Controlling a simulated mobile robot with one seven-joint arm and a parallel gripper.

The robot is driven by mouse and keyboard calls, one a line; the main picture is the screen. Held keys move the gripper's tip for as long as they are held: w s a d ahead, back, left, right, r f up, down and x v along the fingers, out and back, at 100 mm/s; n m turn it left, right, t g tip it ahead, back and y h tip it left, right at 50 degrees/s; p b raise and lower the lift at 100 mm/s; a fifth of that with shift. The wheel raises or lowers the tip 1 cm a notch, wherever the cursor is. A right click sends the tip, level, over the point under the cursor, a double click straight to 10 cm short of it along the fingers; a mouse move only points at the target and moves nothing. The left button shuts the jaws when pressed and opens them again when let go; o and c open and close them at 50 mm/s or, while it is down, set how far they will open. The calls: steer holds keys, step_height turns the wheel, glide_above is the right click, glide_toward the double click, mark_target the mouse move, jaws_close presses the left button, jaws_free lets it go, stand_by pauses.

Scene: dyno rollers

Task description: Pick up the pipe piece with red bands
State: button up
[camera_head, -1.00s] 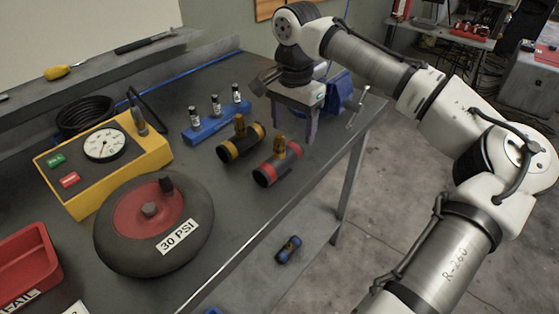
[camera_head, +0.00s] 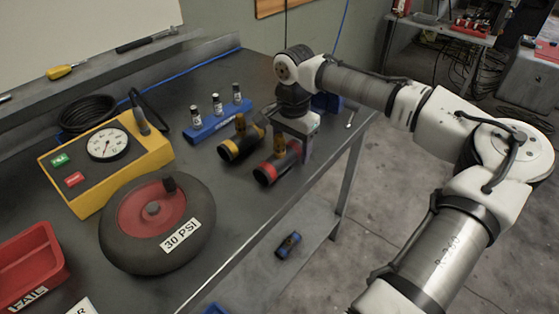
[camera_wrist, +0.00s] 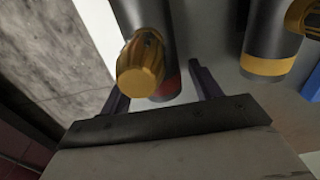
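The pipe piece with red bands (camera_head: 268,172) lies on the workbench, dark with red rings and a brass fitting on top. My gripper (camera_head: 301,150) is low over its far end and hides part of it. In the wrist view, my gripper (camera_wrist: 160,90) is open, with one finger on each side of the red-banded pipe (camera_wrist: 170,86). The brass fitting (camera_wrist: 140,66) rises toward the camera between the fingers. I cannot tell whether either finger touches the pipe.
A similar pipe with yellow bands (camera_head: 228,150) lies close on the left; it also shows in the wrist view (camera_wrist: 268,64). Behind it is a blue holder (camera_head: 205,132) with small bottles. A wheel (camera_head: 125,240) and yellow gauge box (camera_head: 75,185) stand left. The bench edge is near, right.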

jaws_close()
steer(key=shift+r, duration=0.1)
stand_by(0.3)
